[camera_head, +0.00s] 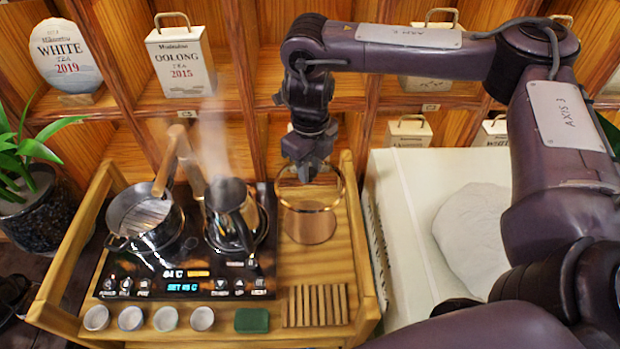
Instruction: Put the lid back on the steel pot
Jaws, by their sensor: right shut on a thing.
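My right gripper (308,172) reaches down at the back right of the wooden tea tray (359,255) and is shut on a round, see-through lid (341,189) with a coppery rim. The lid is over or on a clear cylindrical vessel with a copper-toned base (310,228); I cannot tell whether they touch. The grip point is partly hidden by the fingers. A shiny steel pot (160,236) stands on the left of the black hob, its top seemingly uncovered. My left gripper is not in view.
Several small cups (131,318) line the front. Shelves (255,130) stand behind; a plant (35,165) is at left.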

